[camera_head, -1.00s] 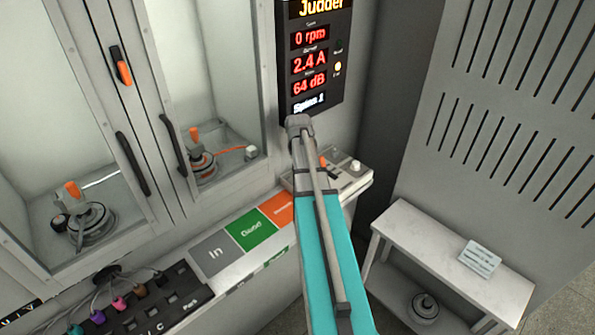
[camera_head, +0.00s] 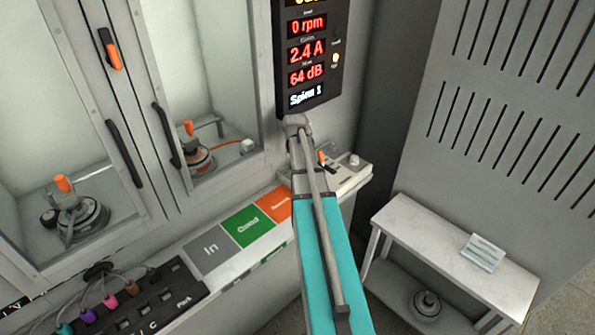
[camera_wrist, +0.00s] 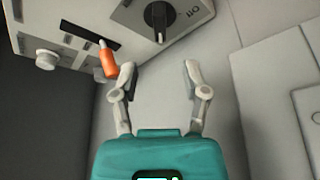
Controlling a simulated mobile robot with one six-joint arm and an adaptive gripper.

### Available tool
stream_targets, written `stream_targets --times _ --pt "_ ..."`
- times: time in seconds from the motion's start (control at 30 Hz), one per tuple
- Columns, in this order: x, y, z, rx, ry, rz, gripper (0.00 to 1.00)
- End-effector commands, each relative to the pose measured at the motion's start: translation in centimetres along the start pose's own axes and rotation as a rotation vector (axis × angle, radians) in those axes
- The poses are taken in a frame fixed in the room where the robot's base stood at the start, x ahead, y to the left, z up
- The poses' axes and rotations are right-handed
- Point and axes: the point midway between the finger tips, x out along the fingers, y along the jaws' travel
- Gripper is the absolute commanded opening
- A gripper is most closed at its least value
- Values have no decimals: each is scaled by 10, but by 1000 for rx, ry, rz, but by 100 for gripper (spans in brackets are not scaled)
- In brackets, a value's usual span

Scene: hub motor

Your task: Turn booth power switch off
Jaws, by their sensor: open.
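A pale control box (camera_head: 350,176) stands at the end of the ledge under the display. In the wrist view the box (camera_wrist: 82,18) carries a black rotary knob (camera_wrist: 158,14) with marks beside it, an orange-handled lever (camera_wrist: 109,62) in a dark slot, and a white round knob (camera_wrist: 47,59). Which of these is the booth power switch, I cannot read. My gripper (camera_wrist: 160,68) is open and empty, its left fingertip close to the orange handle and the black knob beyond the fingers. In the head view my arm hides the gripper and part of the box.
A display (camera_head: 310,55) reads 0 rpm, 2.4 A and 64 dB above the box. Glass booth doors with black handles (camera_head: 125,152) are at left. In, Good and orange pads (camera_head: 243,226) line the ledge. A low white bench (camera_head: 440,238) stands at right.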

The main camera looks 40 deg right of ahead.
Motion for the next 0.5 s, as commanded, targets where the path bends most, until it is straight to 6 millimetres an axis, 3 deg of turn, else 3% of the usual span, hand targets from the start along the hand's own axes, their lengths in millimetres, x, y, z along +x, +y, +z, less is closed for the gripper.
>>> stream_targets --times 0.5 --pt "47 -1 1 -1 0 -1 59"
